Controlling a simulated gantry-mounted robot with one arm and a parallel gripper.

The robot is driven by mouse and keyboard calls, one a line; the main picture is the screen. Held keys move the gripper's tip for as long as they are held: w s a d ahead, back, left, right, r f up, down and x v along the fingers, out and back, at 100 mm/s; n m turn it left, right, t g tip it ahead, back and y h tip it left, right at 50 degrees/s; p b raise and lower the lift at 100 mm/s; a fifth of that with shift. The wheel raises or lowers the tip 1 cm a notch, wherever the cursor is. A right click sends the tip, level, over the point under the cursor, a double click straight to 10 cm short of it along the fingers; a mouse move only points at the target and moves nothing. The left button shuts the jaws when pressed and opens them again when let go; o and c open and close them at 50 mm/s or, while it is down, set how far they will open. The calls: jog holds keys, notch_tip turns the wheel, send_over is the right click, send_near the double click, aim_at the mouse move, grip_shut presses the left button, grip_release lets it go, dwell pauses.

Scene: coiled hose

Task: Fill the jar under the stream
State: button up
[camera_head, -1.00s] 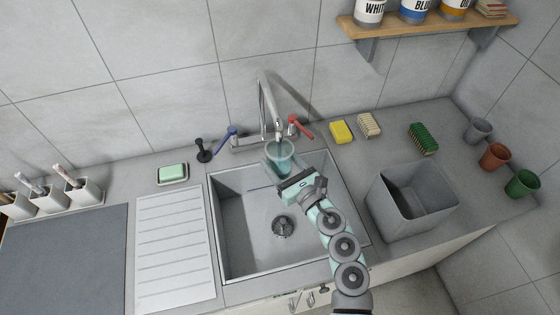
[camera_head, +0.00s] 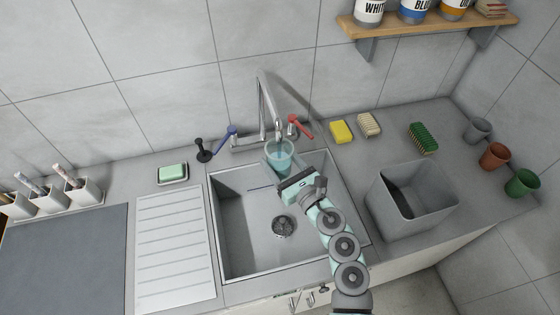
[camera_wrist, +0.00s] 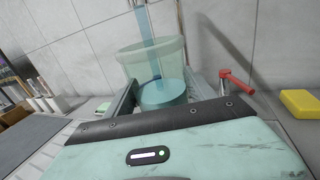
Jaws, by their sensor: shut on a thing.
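A clear, greenish jar (camera_head: 280,153) is upright under the spout of the tap (camera_head: 267,108), over the back of the sink. My gripper (camera_head: 281,166) is shut on the jar, with one finger on each side. In the wrist view, a pale blue stream (camera_wrist: 146,30) falls from above into the jar (camera_wrist: 127,68). Blue water (camera_wrist: 163,93) stands in the lower part of the jar, with clear wall above it up to the rim. The tap has a red lever (camera_head: 300,125) on the right and a blue lever (camera_head: 226,132) on the left.
The sink (camera_head: 245,240) below is empty, with a drain (camera_head: 284,227). A grey bin (camera_head: 405,208) stands right of it. A yellow sponge (camera_head: 341,131), brushes and several cups sit on the right counter. A soap dish (camera_head: 172,180) lies left.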

jog(key=s+a, duration=0.2)
jog(key=s, duration=0.6)
